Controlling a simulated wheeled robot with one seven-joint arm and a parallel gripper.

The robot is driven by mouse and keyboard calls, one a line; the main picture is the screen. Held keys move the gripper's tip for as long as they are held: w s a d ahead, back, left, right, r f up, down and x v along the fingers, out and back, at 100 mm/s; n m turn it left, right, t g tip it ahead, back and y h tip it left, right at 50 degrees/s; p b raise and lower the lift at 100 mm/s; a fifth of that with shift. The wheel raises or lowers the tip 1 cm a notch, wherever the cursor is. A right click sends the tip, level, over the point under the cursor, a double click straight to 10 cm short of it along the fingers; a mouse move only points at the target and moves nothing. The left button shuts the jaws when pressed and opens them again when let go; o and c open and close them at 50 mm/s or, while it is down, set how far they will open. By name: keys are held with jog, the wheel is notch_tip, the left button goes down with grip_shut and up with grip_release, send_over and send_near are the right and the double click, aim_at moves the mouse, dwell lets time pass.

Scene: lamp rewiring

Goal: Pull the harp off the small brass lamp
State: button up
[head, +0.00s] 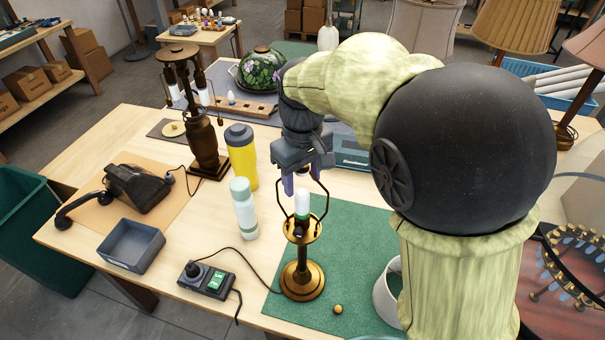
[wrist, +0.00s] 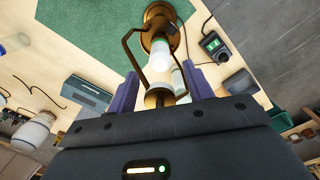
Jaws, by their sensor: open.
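The small brass lamp (head: 303,281) stands upright on the green mat (head: 352,235), with a white bulb (head: 302,203) in its socket. Its bronze wire harp (head: 285,207) rises around the bulb; the harp also shows in the wrist view (wrist: 132,52). My gripper (head: 302,180) points down over the harp's top. In the wrist view, its purple fingers (wrist: 160,76) are open, one on each side of the harp's round top piece (wrist: 160,96). I see gaps beside that piece. In the head view, my gripper partly hides the harp's top.
A small brass ball (head: 338,309) lies on the mat near the lamp base. A pale green-and-white bottle (head: 244,209) and a yellow tumbler (head: 241,158) stand to the left. A switch box (head: 207,280) with a cord is front left. A white shade (head: 388,297) is at right.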

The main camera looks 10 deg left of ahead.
jog(key=shift+f, duration=0.2)
jog(key=shift+c, duration=0.3)
jog(key=c, duration=1)
jog(key=shift+r, duration=0.2)
jog(key=shift+r+p, duration=0.9)
